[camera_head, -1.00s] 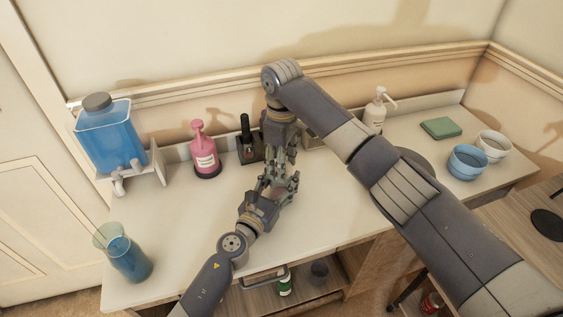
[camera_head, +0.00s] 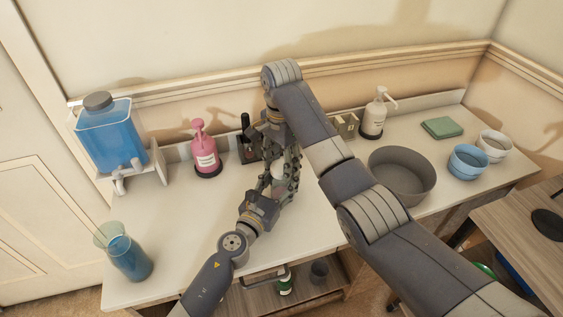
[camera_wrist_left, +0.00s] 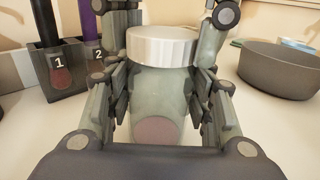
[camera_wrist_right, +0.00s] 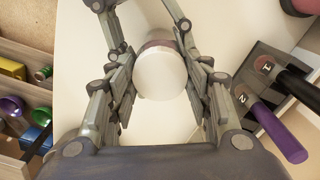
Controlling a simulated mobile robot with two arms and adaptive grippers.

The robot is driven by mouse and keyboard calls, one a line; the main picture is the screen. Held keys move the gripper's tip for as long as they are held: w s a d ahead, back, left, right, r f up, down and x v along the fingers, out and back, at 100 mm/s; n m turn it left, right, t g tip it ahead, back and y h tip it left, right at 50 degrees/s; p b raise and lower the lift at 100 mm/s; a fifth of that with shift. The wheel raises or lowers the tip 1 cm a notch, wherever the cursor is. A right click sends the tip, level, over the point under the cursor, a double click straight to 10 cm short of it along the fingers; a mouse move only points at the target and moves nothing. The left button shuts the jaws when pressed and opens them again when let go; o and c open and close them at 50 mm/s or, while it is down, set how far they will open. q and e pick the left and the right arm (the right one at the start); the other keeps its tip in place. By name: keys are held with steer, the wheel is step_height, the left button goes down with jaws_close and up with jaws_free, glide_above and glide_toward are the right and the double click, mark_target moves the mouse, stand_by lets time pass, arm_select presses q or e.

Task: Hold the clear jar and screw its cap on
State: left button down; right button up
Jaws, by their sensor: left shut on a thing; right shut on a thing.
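The clear jar (camera_wrist_left: 160,100) stands upright in the left wrist view, pale green with a dull pink patch low down. My left gripper (camera_wrist_left: 162,112) is shut around its body. The silver cap (camera_wrist_left: 162,46) sits on top of the jar; how tightly it is seated I cannot tell. In the right wrist view the cap (camera_wrist_right: 160,76) lies between the fingers of my right gripper (camera_wrist_right: 162,88), which is shut on it from above. In the head view my left gripper (camera_head: 272,190) and right gripper (camera_head: 287,168) meet over the table, mostly hiding the jar.
A grey bowl (camera_head: 402,177), a white pump bottle (camera_head: 374,117) and a blue bowl (camera_head: 467,162) stand to the right. A blue pitcher (camera_head: 127,255) is at front left. The left-centre tabletop is clear.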

arm_select(q)
steer(key=shift+f, duration=0.1)
arm_select(e)
steer(key=shift+m, duration=1.1)
steer(key=o, duration=0.8)
steer(key=shift+c, duration=0.2)
step_height(320, 180, up, 7)
steer(key=shift+w+d+r, duration=0.1)
steer(key=shift+r, duration=2.45)
arm_select(q)
steer(key=c, duration=0.7)
jaws_free()
